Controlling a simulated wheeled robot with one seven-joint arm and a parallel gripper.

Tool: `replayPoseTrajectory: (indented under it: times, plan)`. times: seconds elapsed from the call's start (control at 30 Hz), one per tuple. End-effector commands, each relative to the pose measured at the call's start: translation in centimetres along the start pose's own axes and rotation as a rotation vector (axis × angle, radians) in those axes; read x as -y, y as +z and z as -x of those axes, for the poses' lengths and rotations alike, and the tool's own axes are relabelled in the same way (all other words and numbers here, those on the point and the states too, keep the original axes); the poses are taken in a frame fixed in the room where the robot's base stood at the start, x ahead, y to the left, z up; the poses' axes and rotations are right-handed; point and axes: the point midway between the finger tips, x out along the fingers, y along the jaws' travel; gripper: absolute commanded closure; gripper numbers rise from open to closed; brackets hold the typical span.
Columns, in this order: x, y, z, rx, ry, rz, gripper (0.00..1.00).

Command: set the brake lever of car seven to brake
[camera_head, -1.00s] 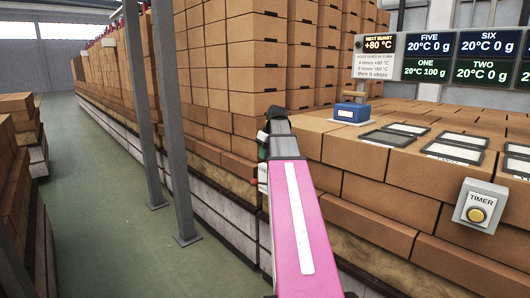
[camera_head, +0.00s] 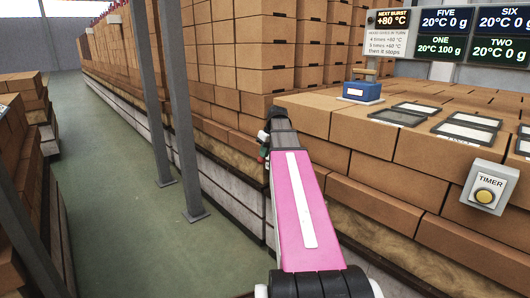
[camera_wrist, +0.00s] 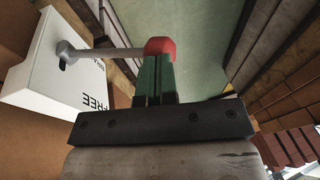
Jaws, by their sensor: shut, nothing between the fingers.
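In the wrist view, a grey brake lever (camera_wrist: 105,52) with a red knob (camera_wrist: 160,46) sticks out sideways from a slot in a white box (camera_wrist: 42,75). The box reads FREE, upside down in this view; other small lettering is unclear. My gripper (camera_wrist: 153,68) has green fingers, shut and empty. Their tips are right at the red knob, overlapping it in the picture; I cannot tell whether they touch. In the head view, my gripper (camera_head: 262,152) is small at the end of my pink arm, beside the brick stack. The lever and its box are mostly hidden there.
Stacked bricks (camera_head: 370,205) fill the right side, with a timer box (camera_head: 487,187) on their face. A blue box (camera_head: 362,91) and several dark-framed plates (camera_head: 465,132) lie on top. Two grey posts (camera_head: 180,110) stand left of my arm. The green floor aisle (camera_head: 115,190) is clear.

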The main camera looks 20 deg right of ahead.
Motion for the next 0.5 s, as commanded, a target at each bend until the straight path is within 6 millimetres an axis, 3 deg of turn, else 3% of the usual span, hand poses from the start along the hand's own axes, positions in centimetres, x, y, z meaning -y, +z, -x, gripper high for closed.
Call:
replayPoseTrajectory:
  times: [0.27,0.5]
  plan:
    - [0.2,0.1,-0.2,-0.001,0.016,0.004,1.00]
    - [1.0,0.5,-1.7,0.000,0.118,0.025,1.00]
